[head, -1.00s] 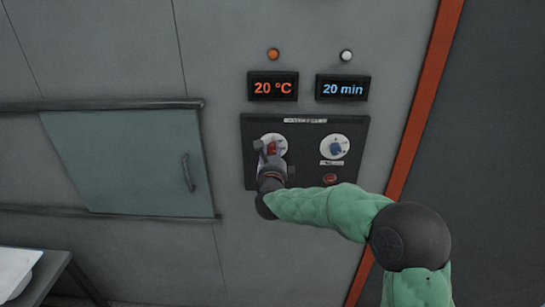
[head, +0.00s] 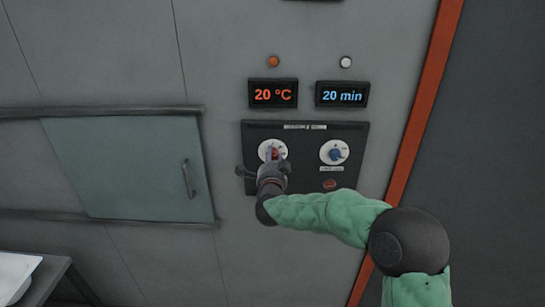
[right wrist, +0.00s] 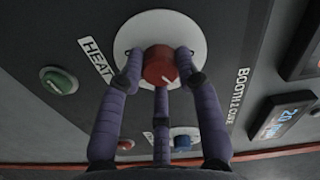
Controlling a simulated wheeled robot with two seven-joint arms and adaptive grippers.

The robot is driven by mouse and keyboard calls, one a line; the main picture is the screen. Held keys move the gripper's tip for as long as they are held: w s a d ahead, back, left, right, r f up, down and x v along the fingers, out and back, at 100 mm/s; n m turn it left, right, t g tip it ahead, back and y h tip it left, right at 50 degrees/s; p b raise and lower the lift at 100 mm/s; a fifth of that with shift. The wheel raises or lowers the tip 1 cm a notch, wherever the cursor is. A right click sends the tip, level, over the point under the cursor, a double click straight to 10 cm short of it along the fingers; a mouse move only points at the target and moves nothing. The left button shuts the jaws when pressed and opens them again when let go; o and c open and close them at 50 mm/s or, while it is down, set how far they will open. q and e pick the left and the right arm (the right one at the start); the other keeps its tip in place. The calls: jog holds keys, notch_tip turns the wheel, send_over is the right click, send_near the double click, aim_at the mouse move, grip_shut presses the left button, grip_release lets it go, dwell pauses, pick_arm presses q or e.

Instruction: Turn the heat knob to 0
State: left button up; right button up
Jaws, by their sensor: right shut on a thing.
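The heat knob is red, on a round white dial (head: 265,149) marked with small figures, at the left of the dark control panel (head: 307,143). In the right wrist view the red knob (right wrist: 160,63) sits beside the HEAT label (right wrist: 95,60), with a pale pointer line on its face. My right gripper (head: 272,163) is at the knob; in the right wrist view its purple fingers (right wrist: 158,72) are closed around the knob. The orange display (head: 273,93) above reads 20 °C. My left gripper is not in view.
A blue knob (head: 337,152) on a white dial sits right of the heat knob, under a blue display (head: 342,93) reading 20 min. A red button (head: 330,184) is below it. A glass door (head: 130,165) with a handle is at left; a table (head: 45,277) stands lower left.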

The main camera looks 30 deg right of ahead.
jog(key=n+p, duration=0.2)
jog(key=n, duration=0.3)
jog(key=shift+n, duration=0.3)
jog(key=n+p, duration=0.3)
jog(key=n, duration=0.2)
jog(key=shift+n, duration=0.3)
jog(key=shift+r, duration=0.1)
jog(key=o, duration=1.1)
jog(key=shift+n, duration=0.3)
jog(key=shift+o, duration=0.2)
jog(key=v, duration=1.2)
